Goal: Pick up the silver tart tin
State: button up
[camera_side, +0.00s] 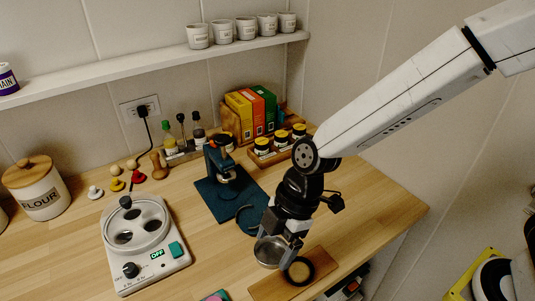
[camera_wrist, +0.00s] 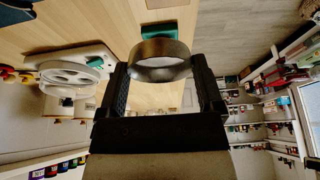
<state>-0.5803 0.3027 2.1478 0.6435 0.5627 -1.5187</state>
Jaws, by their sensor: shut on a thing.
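The silver tart tin (camera_side: 268,252) is a shallow round metal tin at the front of the wooden counter. My gripper (camera_side: 281,237) comes down from the upper right and is shut on it. In the wrist view the silver tart tin (camera_wrist: 160,60) sits between the two dark fingers of my gripper (camera_wrist: 163,72), one on each side. The finger ends partly hide its sides. I cannot tell from the side view how far it is above the counter.
A wooden board (camera_side: 262,291) with a dark round tan-centred item (camera_side: 299,270) lies close to the tin. A dark blue mat (camera_side: 213,203) bears a press-like device (camera_side: 222,165). A white device with a round top (camera_side: 145,250) stands left. Bare counter (camera_side: 215,250) lies between.

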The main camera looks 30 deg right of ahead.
jog(key=shift+s+d+r, duration=0.4)
jog(key=shift+s+d, duration=0.1)
jog(key=shift+s, duration=0.2)
jog(key=shift+s+d+r, duration=0.35)
jog(key=shift+s+d, duration=0.1)
jog(key=shift+s, duration=0.25)
jog(key=shift+w+a, duration=0.1)
jog(key=shift+w, duration=0.45)
jog(key=w+d+f, duration=0.1)
jog(key=w, duration=0.8)
jog(key=w+d+f, duration=0.2)
jog(key=w, duration=0.6)
jog(key=shift+w, duration=0.35)
jog(key=shift+f, duration=0.2)
jog(key=shift+f, duration=2.95)
